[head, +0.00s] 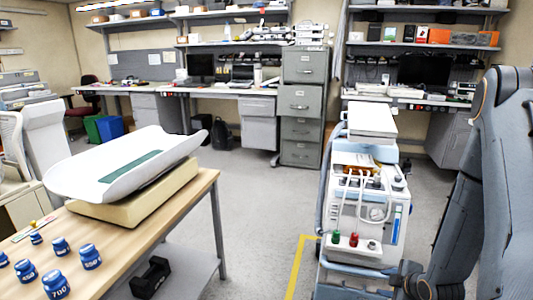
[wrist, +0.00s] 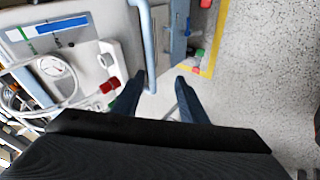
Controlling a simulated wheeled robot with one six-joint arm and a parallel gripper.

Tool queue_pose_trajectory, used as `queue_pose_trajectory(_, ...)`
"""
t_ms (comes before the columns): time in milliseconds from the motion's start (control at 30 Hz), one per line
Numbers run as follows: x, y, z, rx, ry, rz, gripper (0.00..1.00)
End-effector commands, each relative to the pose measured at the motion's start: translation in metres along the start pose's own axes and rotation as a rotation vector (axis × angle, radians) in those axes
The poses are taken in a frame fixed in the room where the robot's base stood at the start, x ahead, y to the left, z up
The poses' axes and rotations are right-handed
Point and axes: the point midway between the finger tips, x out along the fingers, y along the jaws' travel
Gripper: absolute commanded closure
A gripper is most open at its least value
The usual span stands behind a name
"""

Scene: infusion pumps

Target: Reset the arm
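My arm (head: 490,200) stands at the right of the head view, with its lower end beside the medical device cart. In the wrist view my gripper (wrist: 159,84) has two dark fingers spread apart, with nothing visibly held between them. A light blue rail (wrist: 147,35) of the cart runs down toward the gap between the fingers; I cannot tell how far below them it lies. The white and blue medical device (head: 368,205) is left of my gripper. Its panel with a gauge (wrist: 55,66) and a red knob (wrist: 108,86) shows in the wrist view.
A wooden table (head: 205,190) at left holds a white infant scale (head: 95,175) and several blue weights (head: 90,257). A grey filing cabinet (head: 302,105) and desks line the back wall. Grey floor (head: 265,205) is clear between table and cart, with a yellow line (head: 300,265) on it.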

Motion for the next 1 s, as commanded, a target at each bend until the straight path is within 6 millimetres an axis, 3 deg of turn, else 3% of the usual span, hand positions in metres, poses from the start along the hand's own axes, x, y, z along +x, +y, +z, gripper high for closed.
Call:
queue_pose_trajectory(33,-0.015,0.012,-0.013,0.037,-0.028,-0.025,0.61)
queue_pose_trajectory(200,-0.063,0.028,-0.044,0.226,-0.151,-0.12,0.61)
queue_pose_trajectory(433,-0.145,0.03,-0.094,0.512,-0.319,-0.214,0.61)
queue_pose_trajectory(633,-0.228,0.012,-0.143,0.774,-0.464,-0.282,0.61)
queue_pose_trajectory(800,-0.297,-0.014,-0.179,0.973,-0.579,-0.337,0.61)
queue_pose_trajectory(1000,-0.346,-0.038,-0.202,1.108,-0.67,-0.382,0.61)
